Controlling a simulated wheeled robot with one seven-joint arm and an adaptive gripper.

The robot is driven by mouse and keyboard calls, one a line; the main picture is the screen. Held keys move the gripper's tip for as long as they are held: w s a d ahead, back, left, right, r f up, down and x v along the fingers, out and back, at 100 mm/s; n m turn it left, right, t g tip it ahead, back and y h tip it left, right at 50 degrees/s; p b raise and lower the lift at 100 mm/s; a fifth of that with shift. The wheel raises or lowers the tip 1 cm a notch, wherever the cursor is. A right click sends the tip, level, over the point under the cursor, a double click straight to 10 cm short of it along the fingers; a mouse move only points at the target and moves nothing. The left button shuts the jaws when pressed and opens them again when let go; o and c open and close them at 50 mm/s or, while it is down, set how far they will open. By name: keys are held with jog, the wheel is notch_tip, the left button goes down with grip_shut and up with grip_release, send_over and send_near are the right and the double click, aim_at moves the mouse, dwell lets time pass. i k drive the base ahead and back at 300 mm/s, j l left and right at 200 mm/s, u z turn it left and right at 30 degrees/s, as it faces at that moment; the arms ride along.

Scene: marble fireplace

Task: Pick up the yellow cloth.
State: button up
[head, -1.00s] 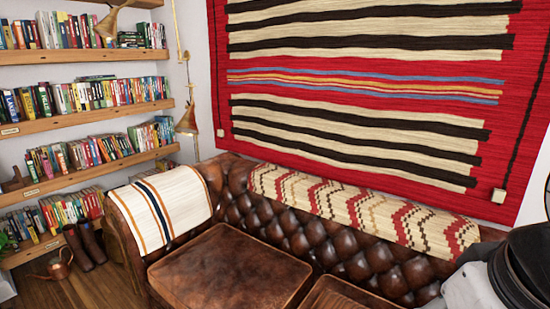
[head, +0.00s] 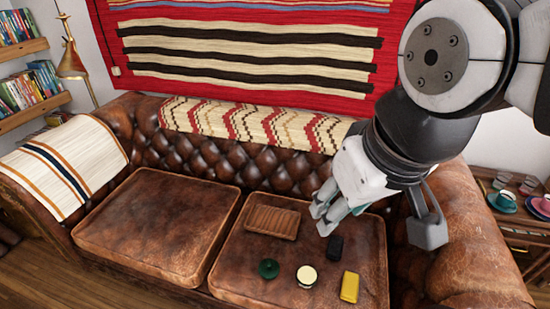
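A small yellow block-like item (head: 349,287), which fits the yellow cloth, lies near the front edge of the right sofa cushion (head: 232,262). Nothing covers it in the head view. My gripper (head: 322,217) hangs over the back part of the same cushion, behind and a little left of the yellow item and apart from it. Its fingers point down and left.
Near the yellow item are a black block (head: 335,246), a round cream-topped tin (head: 307,276), a green round object (head: 268,268) and a wooden slatted tray (head: 272,222). The left cushion (head: 155,225) is bare. Cups stand on a side table (head: 515,222) at right.

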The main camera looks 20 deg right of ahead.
aim_at(349, 293)
jog(key=z, duration=1.25)
jog(key=u, duration=0.5)
jog(key=k+l+u, duration=0.15)
jog(key=u, duration=0.2)
jog(key=k+u, duration=0.35)
jog(key=i+l, duration=0.05)
